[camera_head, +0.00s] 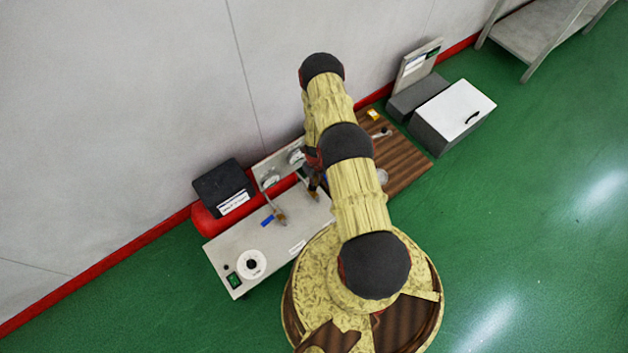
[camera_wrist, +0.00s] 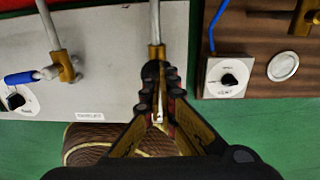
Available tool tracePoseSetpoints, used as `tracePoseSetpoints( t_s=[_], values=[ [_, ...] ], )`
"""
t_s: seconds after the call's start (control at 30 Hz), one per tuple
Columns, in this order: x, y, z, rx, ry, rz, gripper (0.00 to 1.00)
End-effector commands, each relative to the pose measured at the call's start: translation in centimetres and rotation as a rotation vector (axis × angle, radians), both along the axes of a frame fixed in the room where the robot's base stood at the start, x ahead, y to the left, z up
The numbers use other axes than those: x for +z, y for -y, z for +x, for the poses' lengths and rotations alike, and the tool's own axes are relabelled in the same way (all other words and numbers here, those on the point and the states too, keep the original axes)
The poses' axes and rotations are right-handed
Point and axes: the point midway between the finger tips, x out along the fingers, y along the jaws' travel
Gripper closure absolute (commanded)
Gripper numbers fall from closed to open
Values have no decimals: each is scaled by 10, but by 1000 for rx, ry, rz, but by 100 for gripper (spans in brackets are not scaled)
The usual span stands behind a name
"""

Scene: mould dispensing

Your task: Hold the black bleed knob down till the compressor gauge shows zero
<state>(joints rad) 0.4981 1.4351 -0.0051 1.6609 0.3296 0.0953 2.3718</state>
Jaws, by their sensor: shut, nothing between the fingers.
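My gripper (camera_wrist: 161,78) is shut and empty, with its fingertips over the grey bench close to a brass pipe end (camera_wrist: 157,52); I cannot tell whether they touch. A black knob on a round white plate (camera_wrist: 15,101) is at the left edge of the wrist view, apart from the gripper. A black knob on a square white plate (camera_wrist: 228,80) is on the wooden board to the right. I cannot tell which is the bleed knob. In the head view, round gauges (camera_head: 270,180) stand on an upright panel behind the bench; their readings are too small to tell.
The grey bench (camera_head: 225,245) carries pipes and a blue lever (camera_head: 267,220). A black box (camera_head: 223,186) sits at the wall, above a red tank (camera_head: 206,222). The wooden board (camera_head: 405,160) lies right of my arm, with a grey-white cabinet (camera_head: 455,108) beyond. Green floor is clear at right.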

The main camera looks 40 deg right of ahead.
Motion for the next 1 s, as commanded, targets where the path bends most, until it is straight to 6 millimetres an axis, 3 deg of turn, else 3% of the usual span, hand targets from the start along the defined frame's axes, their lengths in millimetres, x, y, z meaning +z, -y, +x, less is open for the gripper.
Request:
tracePoseSetpoints(
  t_s=[0.37, 0.57, 1.0],
  values=[
    [-2, 0, 0, 0, 0, 0, 100],
    [-20, 0, 0, 1, 0, 0, 100],
    [-20, 0, 0, 0, -1, 0, 100]
  ],
)
